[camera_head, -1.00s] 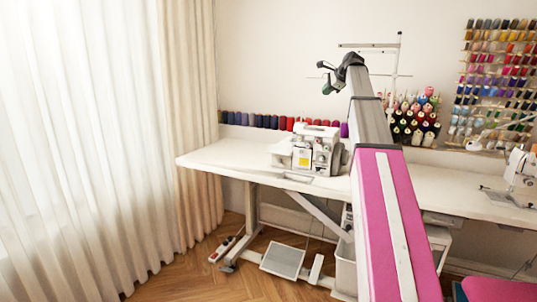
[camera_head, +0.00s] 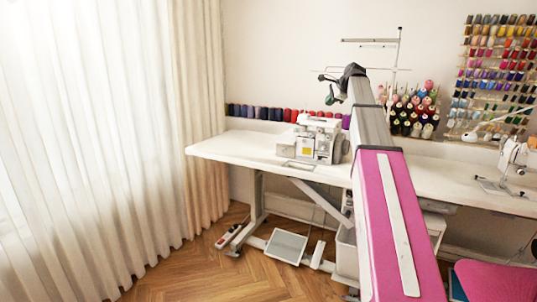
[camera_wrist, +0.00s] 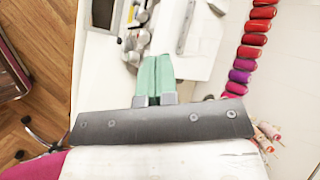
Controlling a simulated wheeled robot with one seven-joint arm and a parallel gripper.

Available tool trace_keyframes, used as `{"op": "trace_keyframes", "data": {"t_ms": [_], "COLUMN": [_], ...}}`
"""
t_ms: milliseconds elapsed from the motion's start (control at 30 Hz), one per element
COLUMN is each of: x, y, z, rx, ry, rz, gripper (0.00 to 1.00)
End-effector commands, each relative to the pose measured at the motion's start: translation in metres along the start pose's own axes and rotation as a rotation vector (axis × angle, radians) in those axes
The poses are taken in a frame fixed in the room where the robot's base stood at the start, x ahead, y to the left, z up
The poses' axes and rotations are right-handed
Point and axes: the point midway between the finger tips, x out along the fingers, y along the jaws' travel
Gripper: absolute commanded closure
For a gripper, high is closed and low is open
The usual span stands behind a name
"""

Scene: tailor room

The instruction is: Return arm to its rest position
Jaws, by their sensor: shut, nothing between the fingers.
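My gripper (camera_head: 330,96) is at the far end of my raised arm in the head view, small and dark with green fingertips. It appears in front of the pale wall, above the sewing table (camera_head: 225,150). In the wrist view its two green fingers (camera_wrist: 156,75) lie side by side, shut with nothing between them. My arm stretches forward from the lower right of the head view and hides part of the table.
A white overlock machine (camera_head: 318,139) stands on the table. Several spools (camera_head: 262,112) line its back edge, with thread cones (camera_head: 414,112) to the right. Another sewing machine (camera_head: 513,160) is at far right. A curtain (camera_head: 110,150) hangs left. Open wood floor (camera_head: 215,275) shows below.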

Motion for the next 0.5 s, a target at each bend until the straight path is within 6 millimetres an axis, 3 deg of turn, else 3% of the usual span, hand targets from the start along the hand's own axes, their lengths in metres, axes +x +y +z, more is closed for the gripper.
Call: {"op": "trace_keyframes", "data": {"t_ms": [267,500], "x": [0.059,0.131], "y": [0.072,0.179], "z": [-0.011,-0.021], "rx": [-0.13,-0.338], "ry": [0.031,0.059], "rz": [0.074,0.194], "gripper": [1.0,1.0]}}
